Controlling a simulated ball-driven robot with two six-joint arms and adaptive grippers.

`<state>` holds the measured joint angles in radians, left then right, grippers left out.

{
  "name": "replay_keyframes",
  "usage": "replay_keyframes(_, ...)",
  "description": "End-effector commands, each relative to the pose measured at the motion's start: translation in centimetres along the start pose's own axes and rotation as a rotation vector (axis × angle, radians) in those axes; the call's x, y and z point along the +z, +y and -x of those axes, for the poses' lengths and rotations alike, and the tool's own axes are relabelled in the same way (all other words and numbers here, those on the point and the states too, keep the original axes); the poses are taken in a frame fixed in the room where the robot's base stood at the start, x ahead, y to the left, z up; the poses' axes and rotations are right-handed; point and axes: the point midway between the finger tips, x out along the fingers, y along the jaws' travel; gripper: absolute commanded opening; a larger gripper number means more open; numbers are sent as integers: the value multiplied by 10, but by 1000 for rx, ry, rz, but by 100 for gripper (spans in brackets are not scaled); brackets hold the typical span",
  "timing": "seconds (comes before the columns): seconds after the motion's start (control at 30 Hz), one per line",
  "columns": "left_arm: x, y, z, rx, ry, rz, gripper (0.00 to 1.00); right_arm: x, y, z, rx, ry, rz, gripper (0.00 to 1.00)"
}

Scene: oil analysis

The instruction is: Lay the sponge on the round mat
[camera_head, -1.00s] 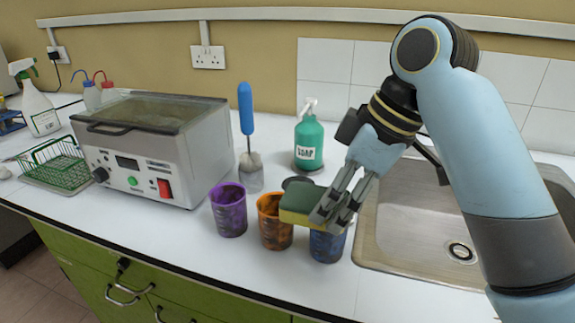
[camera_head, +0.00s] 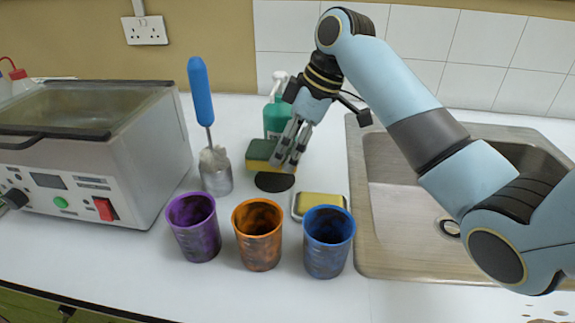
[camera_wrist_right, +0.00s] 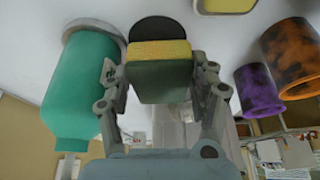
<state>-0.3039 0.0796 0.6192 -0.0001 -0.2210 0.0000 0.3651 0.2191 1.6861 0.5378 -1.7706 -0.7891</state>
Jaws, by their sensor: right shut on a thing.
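The sponge (camera_head: 262,151), dark green on top and yellow below, is held in my right gripper (camera_head: 291,150), which is shut on it. In the right wrist view the sponge (camera_wrist_right: 160,70) sits between the two fingers of the gripper (camera_wrist_right: 160,80). The round mat (camera_head: 275,183) is a dark disc on the counter. In the head view it shows just below the sponge, partly covered by it; in the wrist view the mat (camera_wrist_right: 155,27) shows beyond the sponge's yellow edge. I cannot tell whether the sponge touches the mat. My left gripper is not in view.
The green soap bottle (camera_head: 272,118) stands close behind the gripper. A brush in a jar (camera_head: 215,172) is at left. Purple (camera_head: 194,228), orange (camera_head: 258,235) and blue (camera_head: 328,242) cups stand in front, near a yellow-topped dish (camera_head: 320,206). The sink (camera_head: 410,200) is at right.

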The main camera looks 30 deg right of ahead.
Motion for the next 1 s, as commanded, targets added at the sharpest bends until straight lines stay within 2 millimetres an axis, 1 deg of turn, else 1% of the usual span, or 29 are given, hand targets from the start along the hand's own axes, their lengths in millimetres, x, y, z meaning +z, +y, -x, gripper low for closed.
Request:
replay_keyframes(0.03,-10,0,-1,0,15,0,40,1,3,-2,-1,-1,0,46)
replay_keyframes(0.07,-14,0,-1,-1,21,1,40,1,4,-3,-1,-1,0,46)
replay_keyframes(0.17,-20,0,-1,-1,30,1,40,4,4,-10,-1,0,-1,46)
replay_keyframes(0.3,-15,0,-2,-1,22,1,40,12,3,-30,-3,-1,-1,46)
replay_keyframes(0.4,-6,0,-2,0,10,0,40,16,3,-40,-2,0,-1,46)
replay_keyframes(0.53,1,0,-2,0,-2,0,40,16,4,-40,0,1,1,46)
replay_keyframes(0.73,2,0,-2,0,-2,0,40,17,4,-42,-1,0,0,46)
replay_keyframes(0.77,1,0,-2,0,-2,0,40,17,4,-42,0,0,1,62)
replay_keyframes(0.8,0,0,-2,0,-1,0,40,17,4,-42,0,0,1,68)
replay_keyframes(0.83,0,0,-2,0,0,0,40,17,4,-42,0,0,1,70)
replay_keyframes(1.0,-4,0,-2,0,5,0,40,17,4,-42,0,0,1,70)
